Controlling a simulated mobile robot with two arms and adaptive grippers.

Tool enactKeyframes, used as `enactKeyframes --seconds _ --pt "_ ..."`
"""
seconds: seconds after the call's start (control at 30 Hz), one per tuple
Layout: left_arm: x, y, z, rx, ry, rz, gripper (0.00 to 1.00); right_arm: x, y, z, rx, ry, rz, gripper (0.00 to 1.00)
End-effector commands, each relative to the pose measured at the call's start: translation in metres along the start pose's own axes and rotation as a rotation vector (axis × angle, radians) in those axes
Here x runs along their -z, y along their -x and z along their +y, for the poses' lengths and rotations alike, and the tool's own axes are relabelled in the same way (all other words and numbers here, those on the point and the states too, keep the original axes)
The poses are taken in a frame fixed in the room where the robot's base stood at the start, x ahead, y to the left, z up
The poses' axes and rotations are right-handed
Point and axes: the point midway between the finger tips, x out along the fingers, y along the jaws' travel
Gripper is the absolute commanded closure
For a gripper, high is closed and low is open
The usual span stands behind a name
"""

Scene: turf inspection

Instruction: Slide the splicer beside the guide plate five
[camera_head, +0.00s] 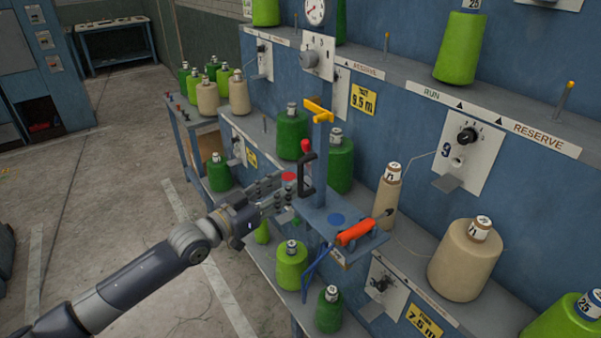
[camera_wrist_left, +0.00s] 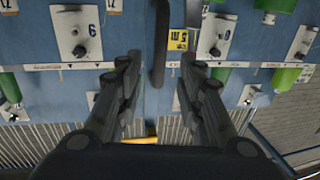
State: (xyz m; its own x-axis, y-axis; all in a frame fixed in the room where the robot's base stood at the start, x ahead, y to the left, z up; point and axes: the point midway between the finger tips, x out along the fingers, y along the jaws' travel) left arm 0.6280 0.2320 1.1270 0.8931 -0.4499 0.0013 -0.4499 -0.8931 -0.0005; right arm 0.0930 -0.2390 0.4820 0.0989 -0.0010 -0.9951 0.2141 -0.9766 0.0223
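The splicer appears to be the blue carriage with an upright post (camera_head: 319,160), a yellow top bracket, and a shelf bearing an orange-red part (camera_head: 356,232). A black bow handle (camera_head: 306,174) with a red knob above it sits on the carriage's left side. My left gripper (camera_head: 284,190) is open just left of this handle. In the left wrist view the open left gripper (camera_wrist_left: 160,65) has a dark vertical bar (camera_wrist_left: 158,35), probably the handle, between its fingertips; contact is not clear. A guide plate (camera_head: 468,143) on the right reads 9. I cannot make out a plate reading five. My right gripper is not in view.
A blue machine wall has shelves with green and beige yarn cones, such as a beige cone (camera_head: 464,262) right of the carriage. Pegs (camera_head: 386,42) stand on the upper shelf. A blue hose (camera_head: 318,266) hangs below the carriage. The concrete floor (camera_head: 120,190) at left is open.

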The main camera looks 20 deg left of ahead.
Motion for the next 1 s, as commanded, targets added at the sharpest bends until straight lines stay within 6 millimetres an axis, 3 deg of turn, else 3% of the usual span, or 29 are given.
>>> enactKeyframes --seconds 0.2,0.4,0.87,0.9,1.0 --pt "0.003 -0.036 0.000 0.001 0.000 0.002 0.66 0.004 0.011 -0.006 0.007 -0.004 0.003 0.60" --pt "0.002 -0.060 -0.001 0.001 0.000 0.000 0.66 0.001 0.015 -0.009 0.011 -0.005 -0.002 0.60" --pt "-0.001 -0.072 0.000 0.000 -0.002 -0.002 0.66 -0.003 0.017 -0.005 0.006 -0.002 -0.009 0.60" --pt "-0.001 -0.072 0.000 0.000 -0.002 -0.002 0.68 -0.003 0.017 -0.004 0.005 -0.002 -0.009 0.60" --pt "-0.001 -0.072 0.000 0.000 -0.001 -0.002 0.91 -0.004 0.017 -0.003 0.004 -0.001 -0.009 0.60"
